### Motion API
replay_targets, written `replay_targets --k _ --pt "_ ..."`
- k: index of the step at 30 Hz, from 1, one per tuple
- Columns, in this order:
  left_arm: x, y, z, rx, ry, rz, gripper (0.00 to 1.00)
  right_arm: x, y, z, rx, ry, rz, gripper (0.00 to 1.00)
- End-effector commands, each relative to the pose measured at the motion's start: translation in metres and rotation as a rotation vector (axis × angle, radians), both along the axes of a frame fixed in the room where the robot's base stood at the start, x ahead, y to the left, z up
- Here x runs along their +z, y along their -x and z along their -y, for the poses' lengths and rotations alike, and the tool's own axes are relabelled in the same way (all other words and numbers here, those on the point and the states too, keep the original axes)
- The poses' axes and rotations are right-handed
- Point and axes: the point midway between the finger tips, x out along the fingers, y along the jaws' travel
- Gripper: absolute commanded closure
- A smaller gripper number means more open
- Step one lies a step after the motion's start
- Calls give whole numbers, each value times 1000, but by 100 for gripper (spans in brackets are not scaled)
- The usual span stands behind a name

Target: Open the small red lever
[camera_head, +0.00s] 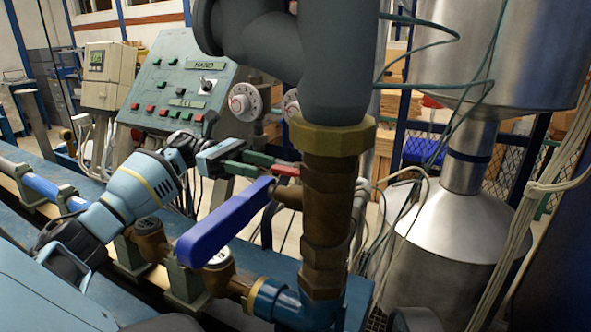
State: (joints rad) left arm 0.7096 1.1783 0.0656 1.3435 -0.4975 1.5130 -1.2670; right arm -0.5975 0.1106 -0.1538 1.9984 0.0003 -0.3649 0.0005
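The small red lever (286,170) shows only as a short red piece, just left of the brown vertical pipe fitting. The rest of it is hidden behind my gripper and the pipework. My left gripper (268,164) reaches in from the left with its two green fingers apart, their tips beside the red piece. I cannot tell whether they touch it. My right gripper is not in view.
A large blue lever (225,222) lies in front, below my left gripper. A thick grey pipe (338,60) and a brown fitting (327,200) stand close to the right. A control panel (178,85) and round dials (244,102) are behind.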

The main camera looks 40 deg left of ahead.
Motion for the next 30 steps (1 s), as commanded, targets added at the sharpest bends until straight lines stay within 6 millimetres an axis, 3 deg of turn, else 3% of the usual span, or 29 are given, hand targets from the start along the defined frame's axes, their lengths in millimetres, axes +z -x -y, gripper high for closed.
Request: replay_targets --k 5,18,30 --pt "2 -3 11 -2 1 1 60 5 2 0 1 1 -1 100" --pt "4 -21 67 -1 2 5 60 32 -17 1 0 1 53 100" --pt "0 -24 75 0 1 -1 60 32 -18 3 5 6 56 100"
